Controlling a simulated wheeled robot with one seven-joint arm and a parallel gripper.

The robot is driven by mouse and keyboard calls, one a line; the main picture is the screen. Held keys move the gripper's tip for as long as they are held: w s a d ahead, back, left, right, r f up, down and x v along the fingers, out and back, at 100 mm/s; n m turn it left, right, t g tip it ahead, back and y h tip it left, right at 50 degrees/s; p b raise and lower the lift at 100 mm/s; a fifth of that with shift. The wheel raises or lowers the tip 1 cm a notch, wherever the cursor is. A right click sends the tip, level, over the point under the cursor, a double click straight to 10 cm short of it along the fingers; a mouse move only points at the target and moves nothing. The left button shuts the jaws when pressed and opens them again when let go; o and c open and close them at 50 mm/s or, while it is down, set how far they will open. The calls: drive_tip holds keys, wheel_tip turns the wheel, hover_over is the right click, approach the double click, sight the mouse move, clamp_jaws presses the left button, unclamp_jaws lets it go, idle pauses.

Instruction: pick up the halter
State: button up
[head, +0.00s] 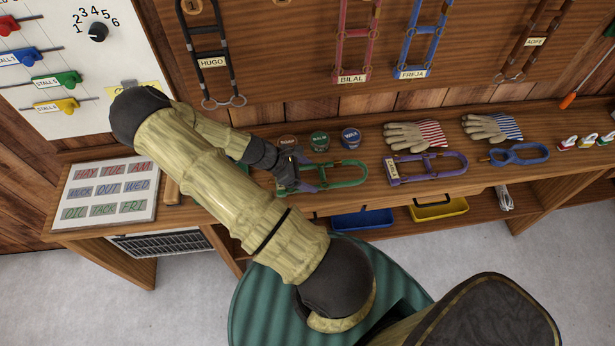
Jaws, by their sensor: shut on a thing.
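A green halter (345,175) lies on the wooden bench, its right part in plain sight. My gripper (301,183) is shut on the left end of the green halter and hides part of it. The halter appears to be at or just over the bench top; I cannot tell if it is lifted. A purple halter (430,166) and a blue halter (516,154) lie farther right on the bench. Several more halters hang on the board behind: black (207,62), red (357,32), blue (423,36) and brown (532,42).
Three small tins (319,140) stand behind my gripper. Striped gloves (416,135) lie in two pairs to the right. A word board (108,191) lies at the bench's left end. Blue (362,218) and yellow (438,210) trays sit on the lower shelf. A green round top (262,305) is below my arm.

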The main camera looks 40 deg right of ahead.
wheel_tip(320, 180, up, 8)
idle(0.4)
idle(0.5)
